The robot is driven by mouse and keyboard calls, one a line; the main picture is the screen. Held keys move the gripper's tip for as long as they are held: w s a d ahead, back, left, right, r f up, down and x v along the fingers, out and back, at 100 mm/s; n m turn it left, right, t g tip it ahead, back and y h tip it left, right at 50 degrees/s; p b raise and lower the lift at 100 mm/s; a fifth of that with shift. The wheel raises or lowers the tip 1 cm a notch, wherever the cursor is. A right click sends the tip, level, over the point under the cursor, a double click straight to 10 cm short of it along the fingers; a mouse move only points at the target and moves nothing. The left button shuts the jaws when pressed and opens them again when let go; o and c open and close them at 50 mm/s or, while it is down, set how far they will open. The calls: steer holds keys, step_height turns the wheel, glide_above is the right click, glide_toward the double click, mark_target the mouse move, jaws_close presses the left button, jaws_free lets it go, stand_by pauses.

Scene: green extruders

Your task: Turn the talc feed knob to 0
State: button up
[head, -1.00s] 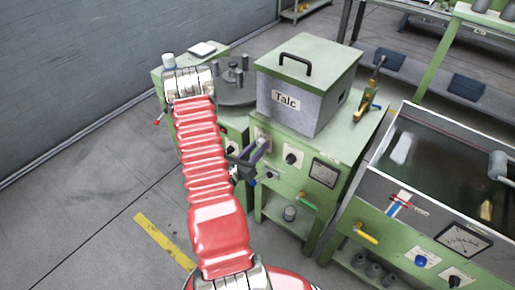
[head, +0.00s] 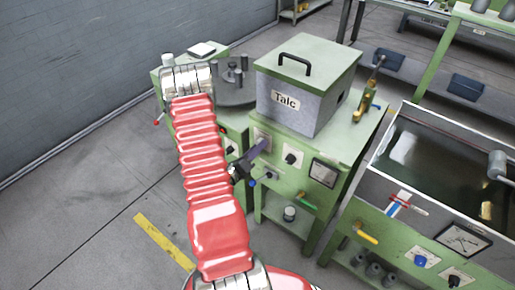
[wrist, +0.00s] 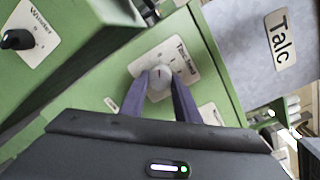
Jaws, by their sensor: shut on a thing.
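The talc feed knob (wrist: 159,77) is a round grey knob on a white dial plate (wrist: 180,57) on the green panel, in the wrist view. A short dark mark on its face points toward the top of that view; the dial's numbers are too small to read surely. My gripper (wrist: 159,84) is shut on the knob, one dark finger on each side of it. In the head view my gripper (head: 262,147) reaches the green cabinet's front below the grey box marked Talc (head: 285,99). The knob is hidden there behind the fingers.
A black knob (head: 291,157) and a gauge (head: 324,172) sit right of my gripper. The black Winder knob (wrist: 18,39) is on the panel at upper left in the wrist view. A water trough (head: 440,165) stands to the right.

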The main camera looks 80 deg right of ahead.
steer(key=shift+w, duration=0.15)
steer(key=o, duration=1)
steer(key=shift+o, duration=0.2)
steer(key=v, duration=1.3)
steer(key=shift+a, duration=0.35)
